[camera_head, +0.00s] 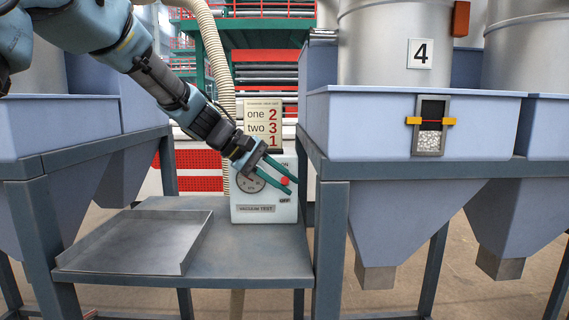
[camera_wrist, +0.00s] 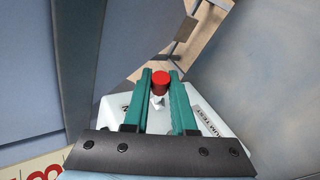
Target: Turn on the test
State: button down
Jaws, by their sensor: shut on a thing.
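The vacuum test box (camera_head: 250,200) is white, with a round gauge (camera_head: 249,183), a "VACUUM TEST" label and ON and OFF marks on its front. Its switch lever has a red knob (camera_head: 284,181), between the ON mark above and the OFF mark below. My gripper (camera_head: 291,186) reaches in from the upper left, its green fingers on either side of the knob. In the wrist view the red knob (camera_wrist: 160,79) sits between the fingertips (camera_wrist: 161,90), with a pale stem below it. My gripper is shut on the switch lever; the gauge needle is too small to read.
The box stands on a grey metal table (camera_head: 225,262) with a shallow tray (camera_head: 140,243) at left. A number card (camera_head: 263,125) rises behind it. A blue hopper (camera_head: 370,130) marked 4 and its frame post (camera_head: 330,240) stand close at right. A corrugated hose (camera_head: 216,55) hangs behind.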

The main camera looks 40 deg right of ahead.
jog(key=shift+r+n+g+y+p, duration=0.2)
jog(key=shift+n+g+y+p, duration=0.1)
jog(key=shift+p, duration=0.7)
jog(key=c, duration=0.7)
grip_release()
jog(key=shift+w+d, duration=0.1)
jog(key=shift+c, duration=0.2)
jog(key=b+v, duration=0.2)
jog(key=v, duration=0.8)
jog(key=shift+a+r, duration=0.25)
jog(key=shift+a, duration=0.1)
jog(key=shift+w, duration=0.15)
